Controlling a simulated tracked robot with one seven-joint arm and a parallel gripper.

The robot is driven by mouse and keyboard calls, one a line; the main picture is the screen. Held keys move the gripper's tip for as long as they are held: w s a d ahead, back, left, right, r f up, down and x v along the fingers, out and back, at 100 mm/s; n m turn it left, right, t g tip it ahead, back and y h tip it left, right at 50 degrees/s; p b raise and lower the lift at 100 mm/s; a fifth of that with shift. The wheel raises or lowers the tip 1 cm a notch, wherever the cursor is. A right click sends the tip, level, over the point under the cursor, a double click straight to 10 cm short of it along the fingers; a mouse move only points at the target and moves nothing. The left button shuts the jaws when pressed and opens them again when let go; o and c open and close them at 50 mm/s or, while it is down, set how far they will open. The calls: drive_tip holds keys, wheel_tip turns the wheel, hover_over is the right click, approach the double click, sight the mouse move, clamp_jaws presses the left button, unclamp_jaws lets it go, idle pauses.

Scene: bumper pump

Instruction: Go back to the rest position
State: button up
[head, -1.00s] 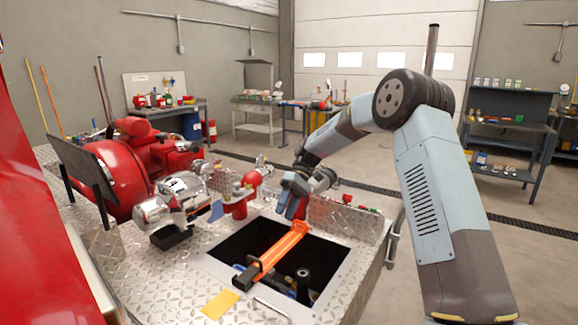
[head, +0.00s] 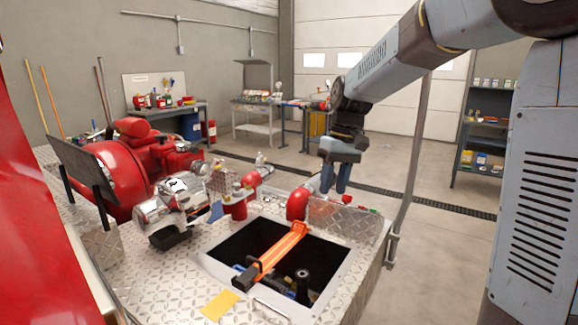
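My gripper (head: 336,186) hangs pointing down in the head view, above and behind the right side of the pump deck. Its blue fingers show close together, but I cannot tell whether they are open or shut. I see nothing held between them. My arm comes in from the right edge and reaches over to it. An orange bar (head: 284,250) with a black end lies across the square opening (head: 235,238) in the deck, apart from my gripper. A red curved pipe (head: 298,203) stands just behind the opening, left of my gripper.
The diamond-plate deck (head: 160,285) carries a red pump (head: 128,175), a chrome fitting (head: 170,205) and a yellow plate (head: 220,304). A grey upright pole (head: 408,180) stands at the deck's right edge. Workbenches (head: 258,110) and shelves (head: 483,150) stand farther back. The floor between is clear.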

drive_tip(key=s+d+r+m+t, duration=0.1)
drive_tip(key=s+d+t, duration=0.1)
drive_tip(key=s+d, duration=0.2)
drive_tip(key=s+d+m+t+h, duration=0.1)
drive_tip(key=s+d, duration=0.3)
drive_tip(key=s, duration=0.7)
drive_tip(key=s+d+r+m+t+h, duration=0.1)
drive_tip(key=s+d+m+t, duration=0.1)
drive_tip(key=s+d+t, duration=0.2)
drive_tip(key=shift+s+d+r+m, duration=0.3)
drive_tip(key=shift+s+d+m, duration=0.1)
drive_tip(key=shift+s, duration=1.3)
drive_tip(key=shift+s, duration=0.15)
